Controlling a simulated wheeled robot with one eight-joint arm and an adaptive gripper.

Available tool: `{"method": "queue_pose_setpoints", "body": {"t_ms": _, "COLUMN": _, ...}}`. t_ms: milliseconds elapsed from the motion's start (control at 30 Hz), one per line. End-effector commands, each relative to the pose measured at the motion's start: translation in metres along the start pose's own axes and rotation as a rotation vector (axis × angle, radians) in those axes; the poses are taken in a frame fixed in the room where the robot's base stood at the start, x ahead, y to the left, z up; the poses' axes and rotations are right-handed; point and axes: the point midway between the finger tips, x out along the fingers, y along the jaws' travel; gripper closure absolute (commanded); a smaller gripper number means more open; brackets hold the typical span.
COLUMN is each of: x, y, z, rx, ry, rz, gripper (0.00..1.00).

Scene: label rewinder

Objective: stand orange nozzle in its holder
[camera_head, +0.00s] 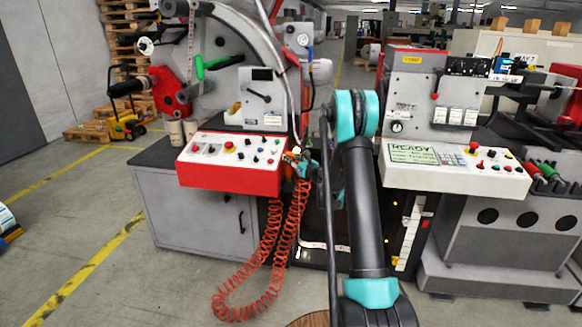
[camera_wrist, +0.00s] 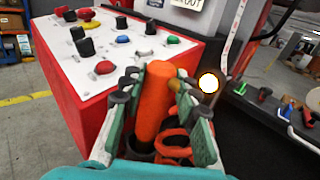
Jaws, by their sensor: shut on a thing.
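The orange nozzle (camera_wrist: 150,105) lies lengthwise between the two green-and-grey fingers of my gripper (camera_wrist: 158,90), which is shut on it. One end points away from the wrist; the near end meets a dark ring (camera_wrist: 140,148), and I cannot tell whether that ring is the holder. An orange coiled hose (camera_wrist: 174,145) shows beside the near end. In the head view my gripper (camera_head: 297,164) is small, at the right end of the red control box. The coiled hose (camera_head: 273,250) hangs below it to the floor. The holder cannot be made out clearly.
The red control box (camera_head: 228,179), with knobs and buttons on its white top, is close left of my gripper. A white control panel (camera_head: 455,181) stands to the right. A grey cabinet (camera_head: 200,220) is below the red box. Floor at the left is open.

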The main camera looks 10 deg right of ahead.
Motion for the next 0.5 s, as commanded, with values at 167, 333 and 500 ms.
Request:
{"method": "queue_pose_setpoints", "body": {"t_ms": 167, "x": 0.000, "y": 0.000, "z": -0.014, "rx": 0.000, "ry": 0.000, "rz": 0.000, "gripper": 1.00}}
{"method": "queue_pose_setpoints", "body": {"t_ms": 333, "x": 0.000, "y": 0.000, "z": -0.036, "rx": 0.000, "ry": 0.000, "rz": 0.000, "gripper": 1.00}}
{"method": "queue_pose_setpoints", "body": {"t_ms": 500, "x": 0.000, "y": 0.000, "z": -0.039, "rx": 0.000, "ry": 0.000, "rz": 0.000, "gripper": 1.00}}
